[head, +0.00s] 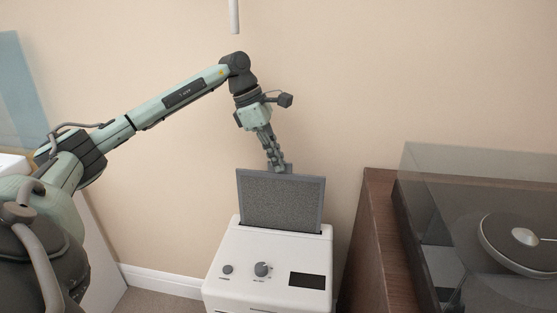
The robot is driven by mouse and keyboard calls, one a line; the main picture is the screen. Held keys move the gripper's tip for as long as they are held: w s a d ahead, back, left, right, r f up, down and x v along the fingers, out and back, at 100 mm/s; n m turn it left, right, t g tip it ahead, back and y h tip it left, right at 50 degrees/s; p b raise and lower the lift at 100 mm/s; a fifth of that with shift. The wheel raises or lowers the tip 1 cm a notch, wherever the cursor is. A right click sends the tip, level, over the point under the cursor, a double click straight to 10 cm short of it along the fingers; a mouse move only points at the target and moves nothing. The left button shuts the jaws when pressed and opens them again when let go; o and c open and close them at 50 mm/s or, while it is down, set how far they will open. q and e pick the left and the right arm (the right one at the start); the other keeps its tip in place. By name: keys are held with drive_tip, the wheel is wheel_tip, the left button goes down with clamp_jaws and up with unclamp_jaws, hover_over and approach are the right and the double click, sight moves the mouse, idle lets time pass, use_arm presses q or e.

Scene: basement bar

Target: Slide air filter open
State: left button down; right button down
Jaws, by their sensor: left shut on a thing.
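The air filter (281,202) is a grey mesh panel in a darker frame. It stands upright, rising well out of a slot in the top of the white appliance (248,282). Its lower edge is hidden in the slot. My left gripper (278,168) comes down from above and is shut on the filter's top edge, near the middle. The fingertips are small in the head view. My right gripper is not in view.
The appliance top has two dark knobs (262,269) and a dark display (307,281). A brown wooden cabinet (378,220) with a turntable (520,240) under a clear cover stands close at the right. A beige wall is behind. Open air is above the filter.

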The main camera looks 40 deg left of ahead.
use_arm(q)
drive_tip(key=c, duration=1.7)
unclamp_jaws()
drive_tip(key=shift+a+r, duration=0.15)
drive_tip(key=shift+r, duration=0.2)
drive_tip(key=v, duration=0.2)
drive_tip(key=shift+s+a+r, duration=0.2)
drive_tip(key=shift+a+r, duration=0.1)
drive_tip(key=s+a, duration=0.2)
drive_tip(key=a, duration=0.1)
drive_tip(key=s+a, duration=0.2)
drive_tip(key=a, duration=0.1)
drive_tip(key=s+a, duration=0.2)
drive_tip(key=a, duration=0.1)
drive_tip(key=shift+a+f, duration=0.15)
drive_tip(key=shift+a, duration=0.25)
